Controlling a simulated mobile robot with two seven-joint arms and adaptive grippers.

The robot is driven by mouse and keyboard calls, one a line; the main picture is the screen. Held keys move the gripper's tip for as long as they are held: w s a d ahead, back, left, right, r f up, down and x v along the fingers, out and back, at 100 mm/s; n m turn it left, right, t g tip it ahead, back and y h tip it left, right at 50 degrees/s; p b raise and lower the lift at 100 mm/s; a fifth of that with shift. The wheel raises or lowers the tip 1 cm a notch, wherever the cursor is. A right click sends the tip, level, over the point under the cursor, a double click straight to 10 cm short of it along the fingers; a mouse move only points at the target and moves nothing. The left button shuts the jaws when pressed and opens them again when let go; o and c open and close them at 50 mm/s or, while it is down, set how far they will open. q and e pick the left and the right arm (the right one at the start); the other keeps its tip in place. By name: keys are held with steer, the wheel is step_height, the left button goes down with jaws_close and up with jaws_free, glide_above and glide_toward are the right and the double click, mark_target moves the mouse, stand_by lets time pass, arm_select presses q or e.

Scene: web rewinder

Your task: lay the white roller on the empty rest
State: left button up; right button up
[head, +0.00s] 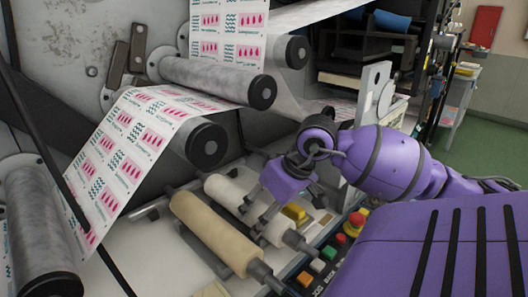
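The white roller (228,192) lies slantwise on the machine's pale bed, beside a tan roller (215,232). Its dark shaft end (300,245) points to the lower right. My purple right gripper (254,217) is over the white roller's middle, with fingers reaching down across it and hiding part of it. Whether the fingers are closed on the roller cannot be told. No empty rest can be made out clearly; the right gripper and the rollers cover much of the bed. My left gripper is out of view.
A printed web (130,135) runs over grey rollers (220,80) above and left of the bed. A control panel with buttons (318,266) and a yellow block (295,212) lie close to the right gripper. A shelf with dark items (362,48) stands behind.

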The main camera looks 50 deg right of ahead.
steer(key=shift+o, duration=0.9)
steer(key=shift+s, duration=0.1)
steer(key=v, duration=1.2)
